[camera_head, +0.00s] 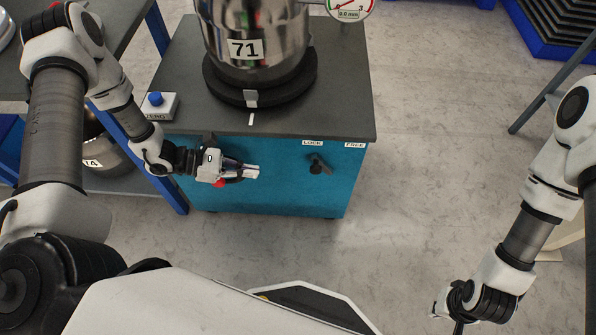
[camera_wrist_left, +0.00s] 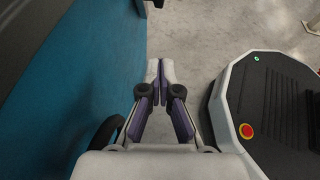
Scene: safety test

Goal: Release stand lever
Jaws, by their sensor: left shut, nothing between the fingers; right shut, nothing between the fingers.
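The stand lever (camera_head: 319,165) is a small black handle on the teal front of the stand (camera_head: 275,190), below the LOCK label (camera_head: 312,143) and left of the FREE label (camera_head: 355,145). Its exact pointing is too small to tell. My left gripper (camera_head: 257,171) is shut and empty in front of the teal face, left of the lever and apart from it. Its closed fingertips also show in the left wrist view (camera_wrist_left: 160,70), beside the teal face (camera_wrist_left: 100,60); I cannot make out the lever there. My right wrist is low at the right; its fingers are out of view.
A metal vessel marked 71 (camera_head: 275,35) stands on a black ring (camera_head: 290,90) on the stand top. A dial gauge (camera_head: 349,8) is behind. A blue ZERO button (camera_head: 155,98) sits at left. A red knob-like part (camera_head: 219,183) shows under my gripper.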

